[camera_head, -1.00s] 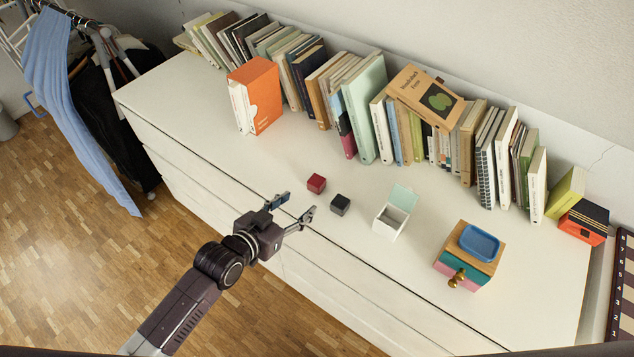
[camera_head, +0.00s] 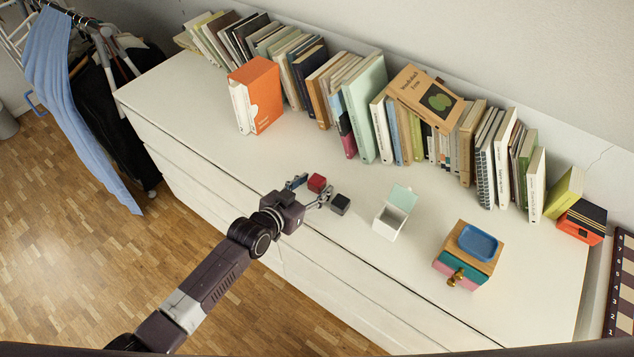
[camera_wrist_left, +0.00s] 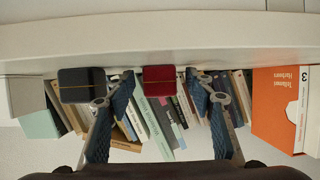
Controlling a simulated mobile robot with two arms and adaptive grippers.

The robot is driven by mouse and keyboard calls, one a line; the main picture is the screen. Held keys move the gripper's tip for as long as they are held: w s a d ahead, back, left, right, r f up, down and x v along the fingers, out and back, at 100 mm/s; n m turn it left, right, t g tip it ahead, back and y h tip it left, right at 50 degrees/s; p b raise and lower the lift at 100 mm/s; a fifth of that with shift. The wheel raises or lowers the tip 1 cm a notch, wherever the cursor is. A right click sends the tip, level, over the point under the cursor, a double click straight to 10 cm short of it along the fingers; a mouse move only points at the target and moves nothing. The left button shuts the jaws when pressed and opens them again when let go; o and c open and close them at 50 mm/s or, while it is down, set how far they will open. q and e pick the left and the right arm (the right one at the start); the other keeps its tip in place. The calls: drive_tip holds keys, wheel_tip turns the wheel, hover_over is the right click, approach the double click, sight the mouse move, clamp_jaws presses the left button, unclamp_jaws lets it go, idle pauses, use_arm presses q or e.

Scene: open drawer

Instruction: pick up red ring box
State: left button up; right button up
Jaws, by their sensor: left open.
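The red ring box (camera_head: 317,183) sits on the white dresser top, near its front edge. My left gripper (camera_head: 311,187) is open, with a finger on either side of the red box in the head view. In the left wrist view the red box (camera_wrist_left: 159,80) shows between the tips of the open left gripper (camera_wrist_left: 163,88). Whether the fingers touch it I cannot tell. A dark grey box (camera_head: 340,204) sits just right of the gripper's right finger, and it also shows in the wrist view (camera_wrist_left: 82,85). My right gripper is not in view.
An open white box with a pale green lid (camera_head: 391,222) and a small wooden drawer box (camera_head: 468,255) with a blue tray (camera_head: 478,243) stand to the right. A row of books (camera_head: 365,110) lines the back.

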use_arm(q)
drive_tip(key=shift+c, duration=0.6)
drive_tip(key=c, duration=1)
drive_tip(key=shift+o, duration=0.2)
drive_tip(key=shift+r, duration=0.1)
